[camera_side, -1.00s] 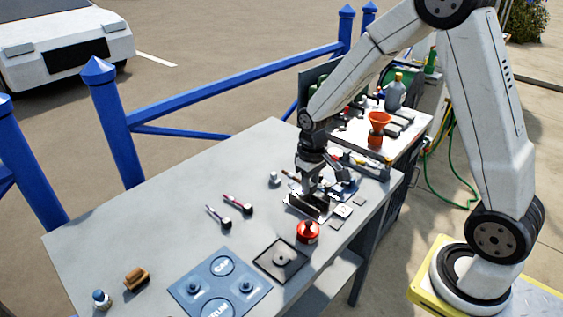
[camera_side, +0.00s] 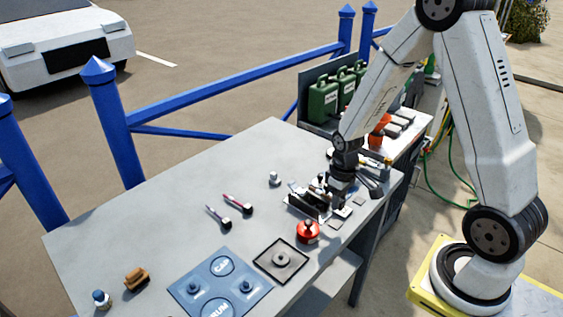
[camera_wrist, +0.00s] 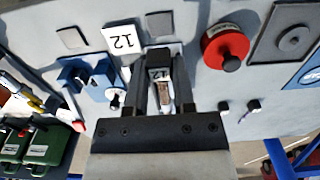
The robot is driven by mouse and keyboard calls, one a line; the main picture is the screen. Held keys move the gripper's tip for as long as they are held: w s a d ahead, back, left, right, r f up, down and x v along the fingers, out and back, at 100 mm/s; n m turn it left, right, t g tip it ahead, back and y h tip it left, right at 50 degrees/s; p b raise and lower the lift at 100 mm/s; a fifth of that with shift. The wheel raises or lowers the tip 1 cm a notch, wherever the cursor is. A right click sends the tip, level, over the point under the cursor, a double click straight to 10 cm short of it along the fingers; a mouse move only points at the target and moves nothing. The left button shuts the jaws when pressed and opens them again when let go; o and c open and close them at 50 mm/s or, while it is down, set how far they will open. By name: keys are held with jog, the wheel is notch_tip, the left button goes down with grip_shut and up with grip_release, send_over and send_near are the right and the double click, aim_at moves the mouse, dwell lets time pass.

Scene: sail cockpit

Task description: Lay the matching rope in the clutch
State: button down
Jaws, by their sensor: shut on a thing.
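In the wrist view my gripper (camera_wrist: 163,90) is shut on a short brown-and-white piece, apparently a rope (camera_wrist: 166,98), with a small tag reading 12 (camera_wrist: 160,74) beside it. A white card marked 12 (camera_wrist: 122,40) lies flat on the bench just beyond the fingers. In the side view my gripper (camera_side: 332,204) is low over the bench beside a dark fitting, apparently the clutch (camera_side: 303,208). My gripper hides part of it, and I cannot tell whether the rope is inside it. Two other rope pieces with black ends (camera_side: 217,216) (camera_side: 238,203) lie to the left.
A red round pot (camera_side: 308,232) stands close in front of the fitting. Green cans (camera_side: 338,93) stand behind. The bench's left and middle have free room.

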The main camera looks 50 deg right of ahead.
aim_at(336, 223)
jog(key=shift+f, duration=1)
jog(key=shift+f, duration=2.05)
dwell(1.5)
jog(key=shift+c, duration=1)
grip_release()
jog(key=shift+r, duration=0.15)
jog(key=shift+o, duration=0.3)
jog(key=shift+d+r, duration=0.1)
jog(key=shift+r, duration=3.35)
